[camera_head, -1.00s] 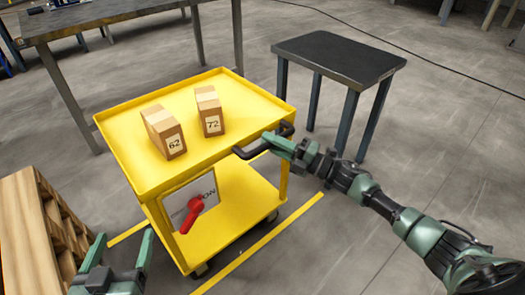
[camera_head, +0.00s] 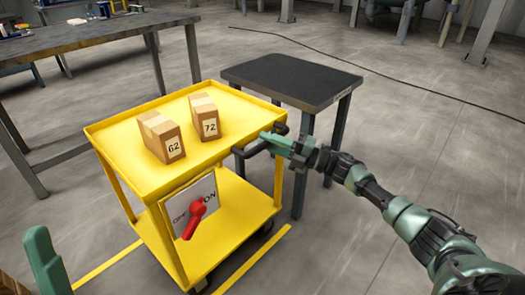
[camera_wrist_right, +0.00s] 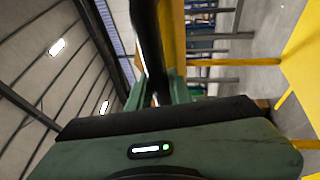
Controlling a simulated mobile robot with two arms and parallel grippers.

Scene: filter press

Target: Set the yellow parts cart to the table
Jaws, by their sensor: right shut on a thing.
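The yellow cart (camera_head: 248,107) stands upright on the floor in the middle of the head view, with a top tray, a lower shelf and a dark handle (camera_head: 240,157) on its right end. My right gripper (camera_head: 273,140) is shut on the handle. In the right wrist view the fingers (camera_wrist_right: 160,92) close around the black bar (camera_wrist_right: 147,40). A large grey table (camera_head: 95,38) is at the upper left, beyond the cart. A small dark table (camera_head: 290,80) stands just behind the cart's right side. One finger of my left gripper (camera_head: 45,262) shows at the lower left; its opening is hidden.
Cardboard boxes marked 62 (camera_head: 162,137) and 72 (camera_head: 205,117) stand on the top tray. A red lever (camera_head: 194,216) on an ON/OFF plate shows in front of the cart's side. Yellow lines mark the floor. The floor at the right is open, with a cable (camera_head: 375,82) across it.

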